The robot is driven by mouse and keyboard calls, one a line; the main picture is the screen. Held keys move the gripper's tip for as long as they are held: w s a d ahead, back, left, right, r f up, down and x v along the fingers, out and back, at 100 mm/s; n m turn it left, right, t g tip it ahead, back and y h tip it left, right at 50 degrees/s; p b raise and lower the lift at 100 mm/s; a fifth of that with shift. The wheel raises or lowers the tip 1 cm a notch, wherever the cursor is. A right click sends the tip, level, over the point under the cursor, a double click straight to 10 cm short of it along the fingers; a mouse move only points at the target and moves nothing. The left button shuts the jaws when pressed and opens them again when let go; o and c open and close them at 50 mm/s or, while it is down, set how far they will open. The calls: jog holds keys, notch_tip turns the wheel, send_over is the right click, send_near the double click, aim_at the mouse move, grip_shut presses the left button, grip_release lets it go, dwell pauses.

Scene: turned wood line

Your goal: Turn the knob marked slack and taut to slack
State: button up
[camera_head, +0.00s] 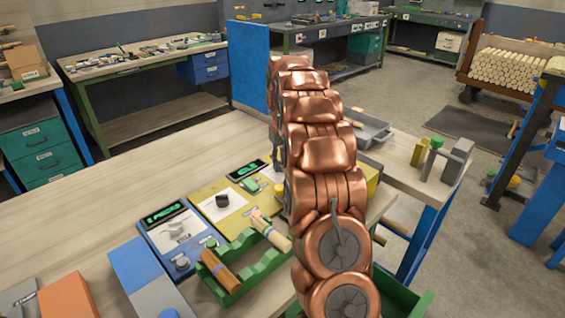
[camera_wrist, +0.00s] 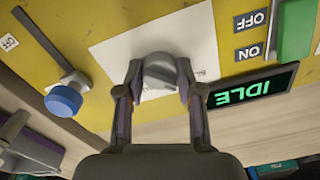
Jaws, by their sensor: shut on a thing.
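In the wrist view, a grey knob (camera_wrist: 158,70) stands on a white plate (camera_wrist: 115,48) on a yellow panel (camera_wrist: 85,15). My gripper (camera_wrist: 159,78) is shut on this knob, with one finger on each side. Small lettering shows beside the right finger but is too small to read, and the fingers hide part of the plate. I cannot tell which mark the knob points to. In the head view my copper arm hides the gripper and the held knob.
In the wrist view, a blue slider knob (camera_wrist: 63,99) is left of the plate; a display reading IDLE (camera_wrist: 250,88) and a green switch (camera_wrist: 296,30) are right. In the head view, a blue control box (camera_head: 152,237) and a green rack (camera_head: 262,262) with wooden pieces stand near my arm.

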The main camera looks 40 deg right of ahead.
jog(key=o, duration=1.1)
jog(key=shift+o, duration=0.2)
notch_tip(320, 180, up, 12)
jog(key=shift+r, duration=0.1)
dwell(0.6)
